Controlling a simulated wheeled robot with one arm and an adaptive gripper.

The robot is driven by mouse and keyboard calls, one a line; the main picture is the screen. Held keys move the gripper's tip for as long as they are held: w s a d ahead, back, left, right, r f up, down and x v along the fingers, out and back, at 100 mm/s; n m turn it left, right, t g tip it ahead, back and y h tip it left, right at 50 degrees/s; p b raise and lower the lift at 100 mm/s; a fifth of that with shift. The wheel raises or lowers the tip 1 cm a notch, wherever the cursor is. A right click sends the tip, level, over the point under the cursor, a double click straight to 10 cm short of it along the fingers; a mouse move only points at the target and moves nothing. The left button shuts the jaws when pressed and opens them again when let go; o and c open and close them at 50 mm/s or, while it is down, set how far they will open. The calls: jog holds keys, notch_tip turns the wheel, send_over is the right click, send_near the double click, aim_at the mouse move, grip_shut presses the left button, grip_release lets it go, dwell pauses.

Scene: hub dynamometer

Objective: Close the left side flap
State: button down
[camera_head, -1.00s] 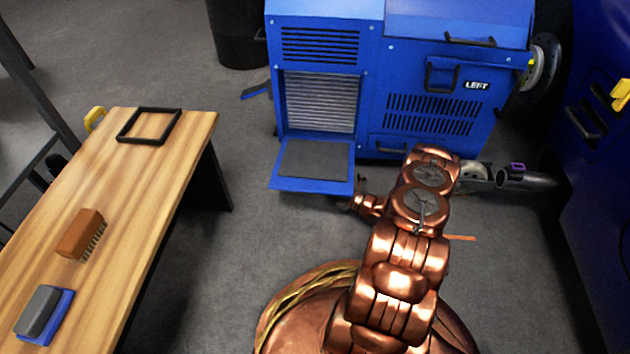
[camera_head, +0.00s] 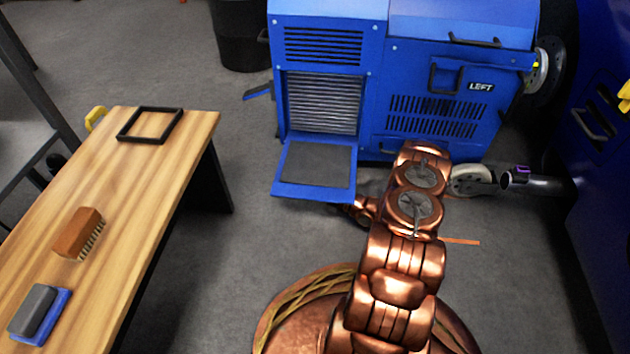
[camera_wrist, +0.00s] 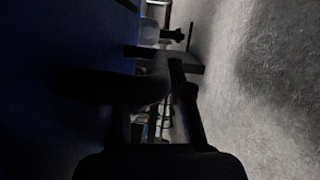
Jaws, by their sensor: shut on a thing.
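The left side flap (camera_head: 315,167) is a blue panel with a grey inner face. It hangs open, folded down and outward below a louvred opening (camera_head: 323,103) at the left end of the blue machine. My gripper (camera_head: 345,207) is at the flap's lower right corner, with its tips hidden beneath the front edge. In the dark wrist view my gripper (camera_wrist: 172,75) is shut, close against a dark blue surface (camera_wrist: 60,60) that seems to be the flap's outer side. The exact grip point is too dark to tell.
The blue machine (camera_head: 430,75) has a LEFT label and black handles. A wooden bench (camera_head: 150,180) on the left holds a black frame (camera_head: 150,125), a brush (camera_head: 80,233) and a blue-grey block (camera_head: 40,312). Grey floor (camera_head: 240,255) is clear between bench and arm.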

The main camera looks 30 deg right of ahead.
aim_at(318, 177)
jog(key=d, duration=0.2)
jog(key=w+d+r+h, duration=0.1)
jog(key=shift+d+m+t, duration=0.3)
jog(key=shift+t, duration=0.1)
jog(key=c, duration=1.2)
grip_release()
jog(key=shift+r, duration=0.15)
jog(key=shift+g+y, duration=0.4)
jog(key=shift+y, duration=0.2)
jog(key=shift+s+d+f+p, duration=0.1)
jog(key=shift+s+f+p, duration=0.15)
jog(key=shift+s+p, duration=1.05)
jog(key=shift+s+a+f+p, duration=0.1)
jog(key=shift+s+f+p, duration=0.2)
jog(key=shift+s+p, duration=0.95)
jog(key=shift+s+d+f+p, duration=0.2)
jog(key=shift+s+p, duration=0.5)
jog(key=shift+s, duration=1.2)
jog(key=shift+a, duration=0.1)
jog(key=shift+r+n+p, duration=0.15)
jog(key=shift+n+p, duration=0.25)
jog(key=shift+p, duration=0.3)
jog(key=shift+p, duration=0.3)
